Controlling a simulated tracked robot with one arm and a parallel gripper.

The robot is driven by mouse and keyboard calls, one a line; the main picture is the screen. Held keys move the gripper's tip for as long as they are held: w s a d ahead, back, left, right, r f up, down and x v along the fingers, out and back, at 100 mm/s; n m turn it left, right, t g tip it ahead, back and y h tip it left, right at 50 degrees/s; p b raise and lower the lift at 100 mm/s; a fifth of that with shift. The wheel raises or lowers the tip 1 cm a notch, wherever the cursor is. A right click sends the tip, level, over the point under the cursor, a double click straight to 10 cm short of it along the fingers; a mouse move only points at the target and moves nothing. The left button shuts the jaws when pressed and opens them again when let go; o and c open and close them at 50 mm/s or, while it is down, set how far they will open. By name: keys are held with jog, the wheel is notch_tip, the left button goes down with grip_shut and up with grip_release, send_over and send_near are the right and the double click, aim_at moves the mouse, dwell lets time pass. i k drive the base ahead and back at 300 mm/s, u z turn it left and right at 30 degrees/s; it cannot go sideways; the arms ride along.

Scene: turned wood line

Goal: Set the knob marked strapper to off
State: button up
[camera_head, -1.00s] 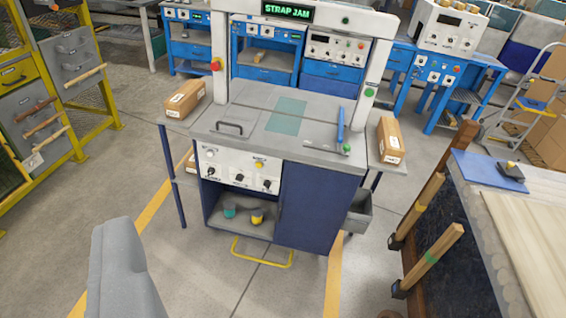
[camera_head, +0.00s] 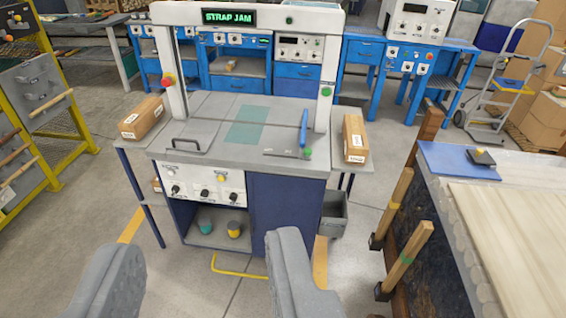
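The strapping machine (camera_head: 240,150) stands ahead with a green "STRAP JAM" display (camera_head: 229,18) on its arch. Its white front panel (camera_head: 204,178) carries a row of black knobs: a left knob (camera_head: 175,190), a middle knob (camera_head: 205,194) and a right knob (camera_head: 234,197). The labels beneath are too small to read, so I cannot tell which is marked strapper or how each is set. A yellow button (camera_head: 219,175) sits above them. My gripper (camera_head: 205,245) is open and empty. Its two grey fingers are apart, low in the picture, and touch nothing seen.
Cardboard boxes lie on the left shelf (camera_head: 142,117) and right shelf (camera_head: 354,138). A yellow foot bar (camera_head: 240,272) sticks out at floor level. A workbench with wooden posts (camera_head: 405,255) stands at right, a yellow-framed rack (camera_head: 50,150) at left. Floor before the machine looks clear.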

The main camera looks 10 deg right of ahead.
aim_at(175, 189)
jog(key=z, duration=0.1)
jog(key=i, duration=1)
jog(key=u, duration=0.05)
